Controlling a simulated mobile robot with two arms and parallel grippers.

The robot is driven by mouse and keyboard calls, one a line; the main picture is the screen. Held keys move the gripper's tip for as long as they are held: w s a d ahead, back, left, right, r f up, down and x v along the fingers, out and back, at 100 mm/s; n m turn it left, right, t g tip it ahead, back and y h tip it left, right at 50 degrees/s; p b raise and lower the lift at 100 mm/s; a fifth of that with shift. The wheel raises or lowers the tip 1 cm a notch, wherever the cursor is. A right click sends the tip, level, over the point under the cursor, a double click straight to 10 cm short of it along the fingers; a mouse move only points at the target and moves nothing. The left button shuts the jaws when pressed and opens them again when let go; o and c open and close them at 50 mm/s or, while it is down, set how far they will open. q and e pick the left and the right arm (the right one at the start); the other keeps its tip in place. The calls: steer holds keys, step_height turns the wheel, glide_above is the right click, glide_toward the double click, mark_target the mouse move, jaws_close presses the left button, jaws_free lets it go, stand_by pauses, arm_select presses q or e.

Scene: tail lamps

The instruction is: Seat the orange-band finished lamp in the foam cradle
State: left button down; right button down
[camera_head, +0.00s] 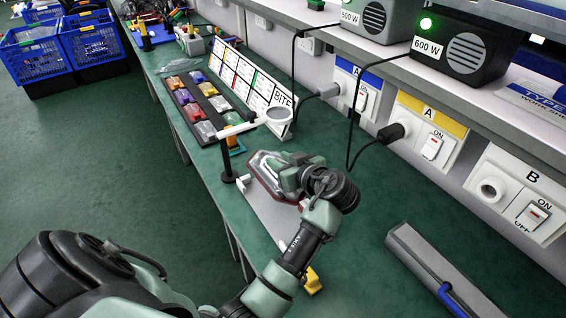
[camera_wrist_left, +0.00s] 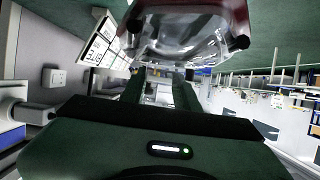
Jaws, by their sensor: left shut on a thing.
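My left gripper (camera_head: 283,180) is shut on a lamp (camera_head: 262,168) with a clear lens and a dark red rim, held over the bench beside a pale flat plate. The same lamp (camera_wrist_left: 185,38) fills the top of the left wrist view, between the dark fingers (camera_wrist_left: 160,88). No orange band can be made out on it. I cannot pick out the foam cradle for certain; the gripper and arm hide part of the bench. My right gripper is not in view.
A dark tray (camera_head: 208,130) of several coloured pieces lies farther along the green bench, beside a slanted label board (camera_head: 237,80). A white ring on an arm (camera_head: 281,115) stands near the lamp. A grey channel (camera_head: 430,265) lies at right. Sockets and switches line the wall.

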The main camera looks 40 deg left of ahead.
arm_select(q)
steer(key=shift+f+b, duration=0.85)
steer(key=shift+b, duration=0.1)
step_height(320, 180, down, 5)
steer(key=b, duration=0.4)
steer(key=shift+d+b, duration=0.1)
steer(key=shift+b, duration=0.2)
steer(key=shift+w+f+b, duration=0.1)
steer(key=shift+f+b, duration=0.15)
steer(key=shift+b, duration=0.05)
